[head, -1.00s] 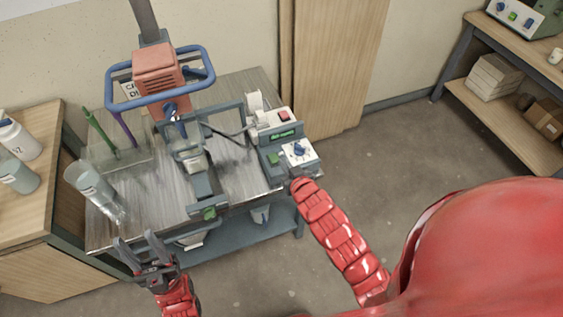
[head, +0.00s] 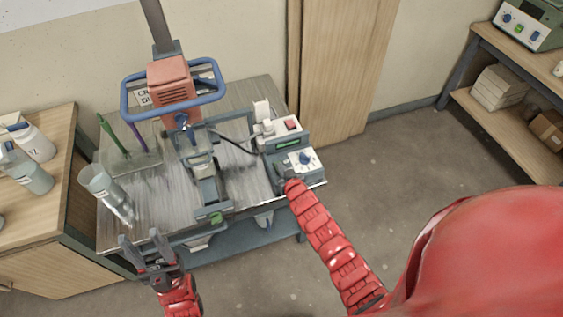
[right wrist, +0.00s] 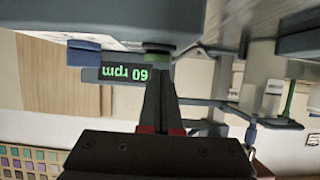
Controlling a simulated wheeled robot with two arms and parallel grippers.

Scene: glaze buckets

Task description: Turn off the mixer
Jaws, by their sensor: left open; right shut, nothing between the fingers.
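The mixer (head: 172,85) has a red-orange motor head inside a blue ring handle on a grey stand. Its control box (head: 292,150) has a lit green display (head: 288,143), a red switch (head: 291,125) and a blue knob (head: 305,158). My right gripper (head: 284,181) is shut and empty at the box's front. In the wrist view its fingertips (right wrist: 157,70) are just at a green button (right wrist: 157,48); contact cannot be told. My left gripper (head: 140,238) is open and empty near the table's front edge.
Bottles (head: 35,142) stand on a wooden cabinet at the left. A wooden shelf bench (head: 492,115) is at the right. The floor between is clear.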

